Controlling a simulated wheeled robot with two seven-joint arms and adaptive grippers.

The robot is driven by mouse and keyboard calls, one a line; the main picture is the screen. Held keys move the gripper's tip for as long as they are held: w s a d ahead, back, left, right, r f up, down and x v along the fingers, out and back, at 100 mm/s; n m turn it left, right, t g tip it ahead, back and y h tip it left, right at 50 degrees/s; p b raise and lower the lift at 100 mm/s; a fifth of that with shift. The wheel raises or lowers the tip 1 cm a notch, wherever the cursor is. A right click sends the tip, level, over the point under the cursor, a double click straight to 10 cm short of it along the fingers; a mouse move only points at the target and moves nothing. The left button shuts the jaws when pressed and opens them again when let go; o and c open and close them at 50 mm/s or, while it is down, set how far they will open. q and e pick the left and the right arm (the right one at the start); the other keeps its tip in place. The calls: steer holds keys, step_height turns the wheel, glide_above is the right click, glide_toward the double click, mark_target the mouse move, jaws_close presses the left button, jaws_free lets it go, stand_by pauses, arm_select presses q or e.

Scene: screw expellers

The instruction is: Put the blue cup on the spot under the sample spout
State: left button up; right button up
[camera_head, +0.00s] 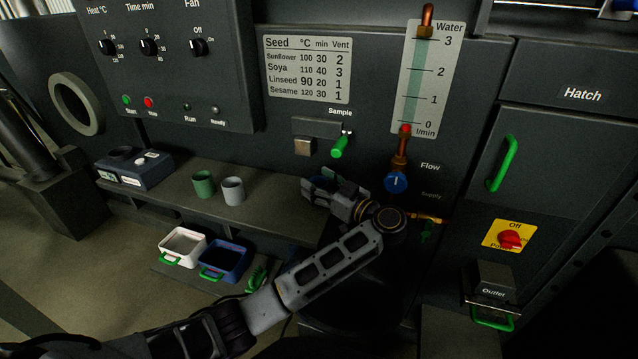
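The blue cup (325,183) shows only in part, at the fingers of my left gripper (323,189), by the right part of the shelf. The fingers hide most of the cup. I cannot tell whether they grip it or stand around it, nor whether it touches the shelf. The sample spout (304,147) is a small metal block under the "Sample" label, just above and left of the cup. A green lever (340,147) sits to its right. The spot under the spout is not clearly visible behind my gripper. My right gripper is out of view.
A green cup (203,184) and a grey cup (233,191) stand on the shelf (275,210), left of my gripper. A blue box (140,168) is at its left end. White (183,246) and blue (224,260) bins sit below. A blue flow knob (396,182) is close right.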

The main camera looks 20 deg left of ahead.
mark_target(326, 187)
arm_select(q)
steer(key=shift+o, duration=0.3)
steer(key=shift+s+d+r, duration=0.1)
steer(key=shift+s+d, duration=0.05)
steer(key=shift+d, duration=0.15)
steer(key=p+v, duration=0.1)
steer(key=v, duration=0.3)
steer(key=shift+s+d, duration=0.1)
steer(key=shift+d, duration=0.05)
steer(key=shift+v, duration=1)
steer(key=shift+s+d+p, duration=0.1)
steer(key=shift+d+p, duration=0.15)
steer(key=shift+p, duration=0.05)
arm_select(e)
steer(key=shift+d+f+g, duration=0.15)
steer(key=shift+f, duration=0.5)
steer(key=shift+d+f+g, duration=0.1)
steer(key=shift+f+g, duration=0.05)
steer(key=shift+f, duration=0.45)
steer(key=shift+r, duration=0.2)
arm_select(q)
steer(key=shift+s, duration=0.15)
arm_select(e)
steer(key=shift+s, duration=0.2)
